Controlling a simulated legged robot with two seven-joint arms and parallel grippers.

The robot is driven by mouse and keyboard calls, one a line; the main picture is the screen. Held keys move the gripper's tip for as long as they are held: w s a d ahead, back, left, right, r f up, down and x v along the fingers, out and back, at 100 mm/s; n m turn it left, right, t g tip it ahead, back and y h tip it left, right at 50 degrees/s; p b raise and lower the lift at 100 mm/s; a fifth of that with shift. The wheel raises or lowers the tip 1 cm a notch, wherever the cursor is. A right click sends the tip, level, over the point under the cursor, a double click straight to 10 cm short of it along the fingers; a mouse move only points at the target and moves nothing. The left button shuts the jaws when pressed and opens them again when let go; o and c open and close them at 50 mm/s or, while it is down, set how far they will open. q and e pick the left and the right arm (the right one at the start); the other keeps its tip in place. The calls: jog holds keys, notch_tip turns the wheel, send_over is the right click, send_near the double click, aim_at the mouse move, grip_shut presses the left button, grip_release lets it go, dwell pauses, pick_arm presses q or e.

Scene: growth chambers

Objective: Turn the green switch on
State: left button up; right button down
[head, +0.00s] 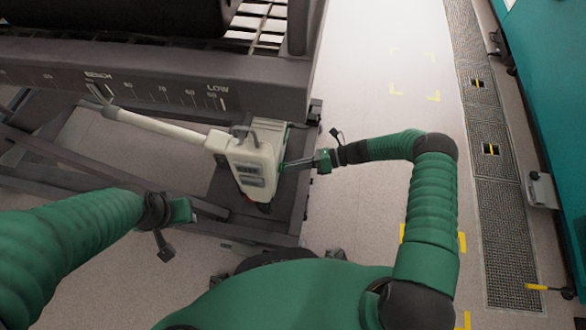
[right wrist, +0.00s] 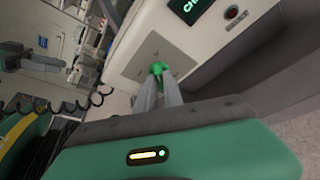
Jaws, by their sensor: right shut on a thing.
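In the head view my right gripper (head: 286,166) reaches from the right to the right side of the cream-coloured unit (head: 245,158). The switch is small there and mostly hidden by the fingertips. Its exact position, on or off, cannot be told. My left gripper (head: 168,228) hangs at the lower left, away from the unit; its finger opening is unclear.
The unit is joined to a pale tubular arm (head: 160,125) below a dark frame (head: 150,75) with a scale. A display with green letters (right wrist: 192,8) and a red button (right wrist: 232,13) are near the switch. Clear floor (head: 385,100) lies to the right, before a teal cabinet (head: 550,90).

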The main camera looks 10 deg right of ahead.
jog(key=shift+w+d+f+m+b, duration=0.1)
jog(key=shift+w+f+m+b, duration=0.1)
jog(key=shift+m+b, duration=0.15)
jog(key=shift+r, duration=0.1)
dwell(0.3)
jog(key=c, duration=1.5)
grip_release()
